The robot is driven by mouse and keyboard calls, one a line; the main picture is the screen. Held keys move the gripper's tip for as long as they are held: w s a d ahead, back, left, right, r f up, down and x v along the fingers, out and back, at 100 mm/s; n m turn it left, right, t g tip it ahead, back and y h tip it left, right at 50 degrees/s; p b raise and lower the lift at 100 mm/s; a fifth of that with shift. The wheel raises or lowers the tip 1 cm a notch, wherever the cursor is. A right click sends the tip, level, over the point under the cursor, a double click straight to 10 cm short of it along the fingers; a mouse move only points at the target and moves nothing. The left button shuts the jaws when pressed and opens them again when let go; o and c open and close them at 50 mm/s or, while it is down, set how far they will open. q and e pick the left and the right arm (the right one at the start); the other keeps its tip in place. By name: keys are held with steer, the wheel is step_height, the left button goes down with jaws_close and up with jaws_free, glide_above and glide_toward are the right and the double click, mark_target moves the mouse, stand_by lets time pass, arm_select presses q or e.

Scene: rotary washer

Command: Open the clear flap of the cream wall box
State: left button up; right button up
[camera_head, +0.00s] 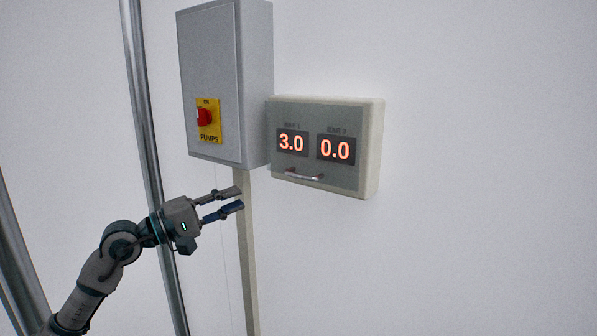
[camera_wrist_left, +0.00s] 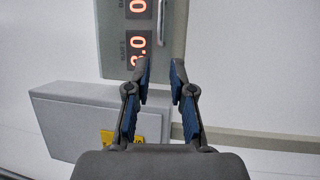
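The cream wall box (camera_head: 371,150) is on the wall right of centre in the head view. Its clear flap (camera_head: 315,111) lies closed over two red displays reading 3.0 and 0.0. A small metal handle (camera_head: 303,176) sits at the flap's lower edge. In the left wrist view the box (camera_wrist_left: 182,20) is turned sideways at the top, with the handle (camera_wrist_left: 161,15) beside the displays. My left gripper (camera_head: 242,198) is open and empty, left of and below the box, apart from it; its fingers also show in the wrist view (camera_wrist_left: 160,75). My right gripper is out of view.
A grey pump switch box (camera_head: 215,60) with a red knob on a yellow plate (camera_head: 206,118) adjoins the cream box on the left. A pale vertical conduit (camera_head: 248,260) runs below it. Metal poles (camera_head: 147,130) stand at left. The wall at right is clear.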

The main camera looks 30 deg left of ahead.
mark_target(297, 177)
arm_select(q)
steer(key=p+x, duration=0.2)
steer(key=x, duration=0.3)
steer(key=d+p+x, duration=0.1)
steer(key=p+x, duration=0.2)
steer(key=x, duration=0.2)
steer(key=p+x, duration=0.3)
steer(key=x, duration=0.3)
steer(key=shift+s+d, duration=0.25)
steer(key=shift+s, duration=0.2)
steer(key=shift+w+a, duration=0.15)
steer(key=shift+w, duration=0.15)
steer(key=shift+w+a+f, duration=0.1)
steer(key=shift+w+a, duration=0.05)
steer(key=shift+a, duration=0.2)
steer(key=shift+a+f, duration=0.2)
steer(key=shift+a, duration=0.5)
steer(key=shift+d+r, duration=0.1)
steer(key=shift+d, duration=0.35)
jaws_close()
steer(key=shift+d, duration=0.2)
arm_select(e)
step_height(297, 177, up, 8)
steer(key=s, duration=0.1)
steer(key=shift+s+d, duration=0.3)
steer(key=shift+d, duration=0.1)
